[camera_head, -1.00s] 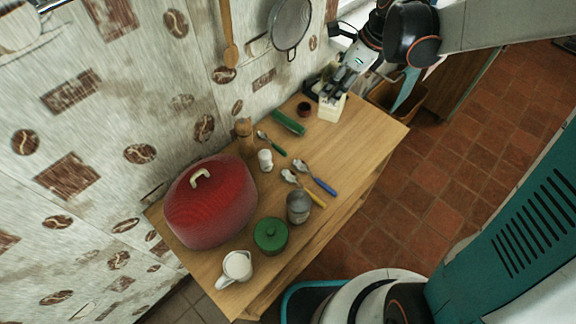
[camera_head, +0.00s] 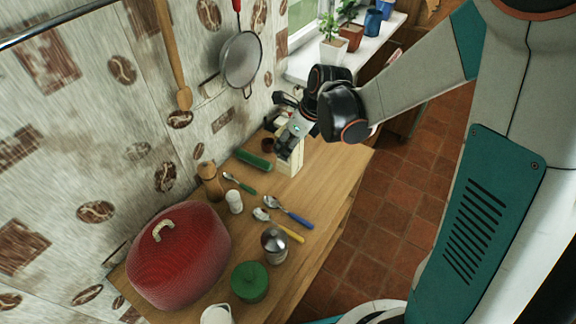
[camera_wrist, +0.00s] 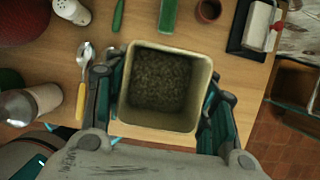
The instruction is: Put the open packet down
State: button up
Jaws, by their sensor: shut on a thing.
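The open packet is a cream, square-sided box (camera_wrist: 122,118) filled with dark brown granules. My gripper (camera_wrist: 165,92) is shut on it, with one finger at each side in the wrist view. In the head view the packet (camera_head: 289,160) is upright at the far part of the wooden table (camera_head: 325,178), and my gripper (camera_head: 298,132) is at its top. Its base is close to the tabletop; I cannot tell whether it touches.
A green block (camera_head: 253,159) lies left of the packet, with a small dark red cup (camera_head: 267,145) behind. Bare wood lies right.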

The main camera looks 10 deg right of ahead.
aim_at(290, 162)
notch_tip(290, 162, down, 8)
jog(key=b, duration=0.2)
jog(key=shift+f+b, duration=0.1)
jog(key=shift+b, duration=0.2)
jog(key=shift+f, duration=0.1)
jog(key=o, duration=1.3)
